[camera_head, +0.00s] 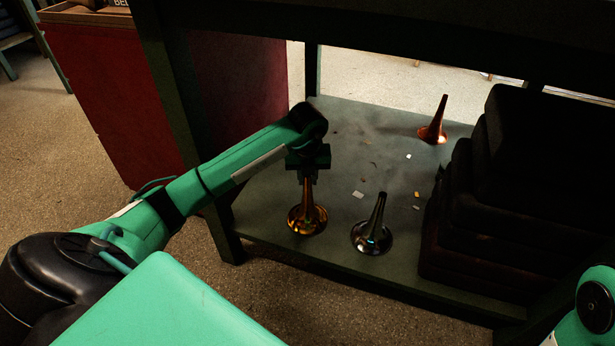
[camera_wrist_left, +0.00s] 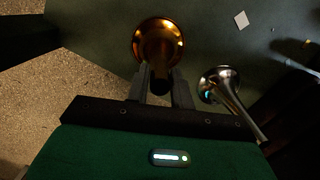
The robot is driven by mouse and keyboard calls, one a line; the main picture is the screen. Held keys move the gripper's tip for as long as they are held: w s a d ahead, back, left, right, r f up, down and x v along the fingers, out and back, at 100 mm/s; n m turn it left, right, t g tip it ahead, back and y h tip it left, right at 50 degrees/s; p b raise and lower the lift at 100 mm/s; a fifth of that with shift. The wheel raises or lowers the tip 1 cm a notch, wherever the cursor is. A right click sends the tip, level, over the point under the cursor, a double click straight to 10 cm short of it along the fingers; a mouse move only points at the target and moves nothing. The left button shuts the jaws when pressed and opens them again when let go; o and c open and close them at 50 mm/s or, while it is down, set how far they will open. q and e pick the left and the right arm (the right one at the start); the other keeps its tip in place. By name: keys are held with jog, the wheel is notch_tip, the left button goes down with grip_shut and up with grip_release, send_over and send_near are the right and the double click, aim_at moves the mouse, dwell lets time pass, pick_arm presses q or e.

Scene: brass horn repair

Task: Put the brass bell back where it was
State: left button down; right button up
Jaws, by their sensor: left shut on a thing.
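The brass bell (camera_head: 308,219) is golden and stands upright, flare down, at the front left of the low shelf (camera_head: 330,256). My left gripper (camera_head: 307,179) is above it, pointing down, shut on its narrow stem. In the left wrist view the brass bell (camera_wrist_left: 158,35) shows beyond the fingers of the left gripper (camera_wrist_left: 161,84), with its stem between them. Whether its rim touches the shelf or hangs just above it, I cannot tell. My right gripper is out of view.
A silver bell (camera_head: 372,236) stands close to the right of the brass one, also in the left wrist view (camera_wrist_left: 222,88). A copper bell (camera_head: 433,132) stands farther back. Dark stacked cases (camera_head: 480,230) fill the shelf's right side. Small scraps lie mid-shelf. The tabletop (camera_head: 400,30) hangs over the shelf.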

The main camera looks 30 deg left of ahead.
pick_arm(q)
jog(key=c, duration=1.2)
grip_release()
